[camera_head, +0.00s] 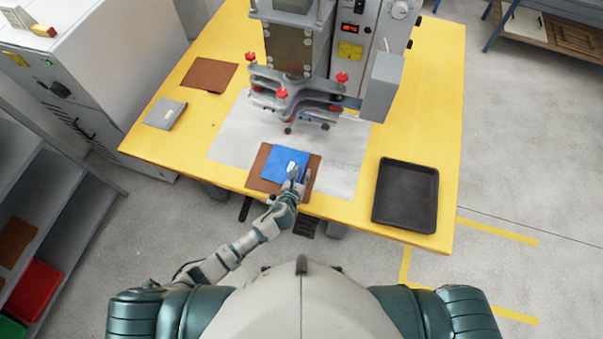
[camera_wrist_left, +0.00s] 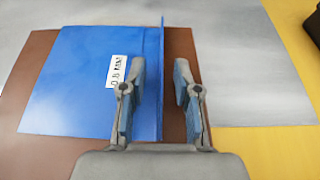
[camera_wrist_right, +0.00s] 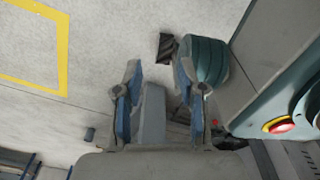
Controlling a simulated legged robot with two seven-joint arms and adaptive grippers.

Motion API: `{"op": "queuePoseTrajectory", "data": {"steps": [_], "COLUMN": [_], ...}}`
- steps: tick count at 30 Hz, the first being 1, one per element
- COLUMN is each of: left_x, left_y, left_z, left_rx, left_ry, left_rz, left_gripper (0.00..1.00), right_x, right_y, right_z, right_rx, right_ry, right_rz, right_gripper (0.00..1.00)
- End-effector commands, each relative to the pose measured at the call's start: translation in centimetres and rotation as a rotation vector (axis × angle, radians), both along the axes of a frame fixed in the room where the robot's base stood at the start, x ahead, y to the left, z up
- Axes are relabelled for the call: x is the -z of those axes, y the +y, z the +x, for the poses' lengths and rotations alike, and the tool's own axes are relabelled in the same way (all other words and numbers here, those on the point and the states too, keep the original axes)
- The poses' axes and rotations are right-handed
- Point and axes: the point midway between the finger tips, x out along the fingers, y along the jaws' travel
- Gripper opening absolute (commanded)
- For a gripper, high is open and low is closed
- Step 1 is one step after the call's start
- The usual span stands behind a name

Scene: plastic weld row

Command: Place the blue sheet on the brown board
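The blue sheet (camera_head: 284,163) lies on the brown board (camera_head: 264,186) at the table's front middle, with brown showing around it. In the left wrist view the blue sheet (camera_wrist_left: 80,85) has a white label and a raised upright edge on its right side, over the brown board (camera_wrist_left: 22,75). My left gripper (camera_head: 301,176) is at the sheet's right side. In the left wrist view its fingers (camera_wrist_left: 158,80) are apart, one on each side of the upright edge, with gaps visible. My right gripper (camera_wrist_right: 158,75) is open and empty, away from the table.
A press machine (camera_head: 295,85) stands behind the sheet. A black tray (camera_head: 405,195) is at the right of the yellow table (camera_head: 440,75). A grey sheet (camera_head: 165,113) and another brown board (camera_head: 209,75) lie at the left. A grey mat (camera_head: 345,160) is under the work area.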

Motion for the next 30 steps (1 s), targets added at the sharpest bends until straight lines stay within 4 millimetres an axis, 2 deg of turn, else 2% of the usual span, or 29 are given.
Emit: {"op": "queuePoseTrajectory", "data": {"steps": [6,10,17,24,30], "left_x": [0.0,-0.4,-2.4,-4.1,-4.7], "left_y": [0.0,0.3,1.7,3.0,3.5], "left_z": [0.0,-1.0,-5.2,-9.2,-10.4], "left_rx": [0.000,0.001,0.001,0.001,0.001], "left_ry": [0.000,0.000,0.000,0.000,-0.001], "left_rz": [0.000,0.002,0.000,0.001,-0.001], "left_gripper": [0.31,0.31,0.31,0.31,0.31], "right_x": [0.0,-0.2,-0.1,-0.7,-0.8], "right_y": [0.0,0.0,-0.7,-0.7,-0.7], "right_z": [0.0,-0.1,-3.0,-2.9,-2.9], "right_rx": [0.000,0.000,-0.006,-0.006,-0.005], "right_ry": [0.001,-0.004,0.013,0.011,0.011], "right_rz": [0.000,0.001,-0.004,-0.004,-0.003], "right_gripper": [0.40,0.40,0.40,0.40,0.40]}}
